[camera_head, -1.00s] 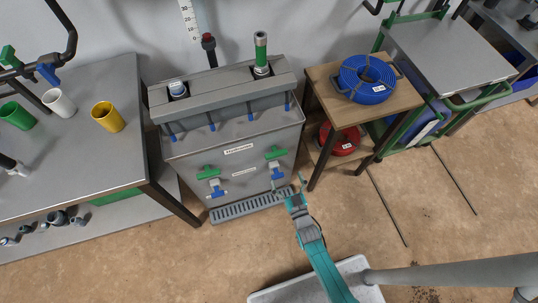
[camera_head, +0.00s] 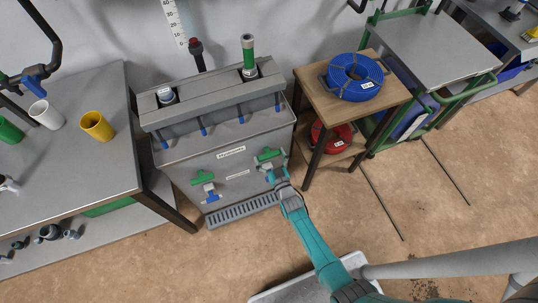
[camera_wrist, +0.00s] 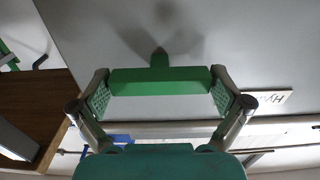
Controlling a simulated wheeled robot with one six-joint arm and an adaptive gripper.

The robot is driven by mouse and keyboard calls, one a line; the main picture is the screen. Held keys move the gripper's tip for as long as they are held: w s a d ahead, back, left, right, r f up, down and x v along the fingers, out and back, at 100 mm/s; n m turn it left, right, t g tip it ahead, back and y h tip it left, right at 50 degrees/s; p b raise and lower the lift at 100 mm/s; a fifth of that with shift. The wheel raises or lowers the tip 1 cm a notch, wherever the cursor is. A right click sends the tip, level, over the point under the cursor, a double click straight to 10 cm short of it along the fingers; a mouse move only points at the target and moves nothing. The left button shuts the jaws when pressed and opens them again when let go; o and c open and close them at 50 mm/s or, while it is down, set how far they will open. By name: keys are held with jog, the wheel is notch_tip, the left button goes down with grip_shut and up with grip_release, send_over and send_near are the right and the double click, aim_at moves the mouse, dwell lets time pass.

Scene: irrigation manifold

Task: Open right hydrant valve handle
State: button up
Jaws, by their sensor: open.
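The grey hydrant cabinet (camera_head: 165,195) stands in the middle of the head view with two green T-shaped valve handles on its front. The right hydrant valve handle (camera_head: 268,155) is the upper right one. It also shows in the wrist view as a green bar (camera_wrist: 160,82) with a stem. My gripper (camera_head: 273,170) is open at this handle, with one finger by each end of the bar. Small gaps or light contact at the ends cannot be told apart. The left valve handle (camera_head: 203,177) sits above a blue-and-white spout (camera_head: 211,193). The right spout is mostly hidden by my gripper.
A wooden stand (camera_head: 312,88) with a blue hose coil (camera_head: 356,77) and a red coil below is close on the right. A grey workbench (camera_head: 90,165) with cups is on the left. A drain grate (camera_head: 243,208) lies below the cabinet front.

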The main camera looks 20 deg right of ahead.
jog(key=c, duration=0.8)
jog(key=shift+n, duration=0.3)
jog(key=n, duration=0.9)
jog(key=shift+a, duration=0.1)
jog(key=n, duration=0.4)
jog(key=shift+f, duration=0.1)
jog(key=shift+n, duration=2.5)
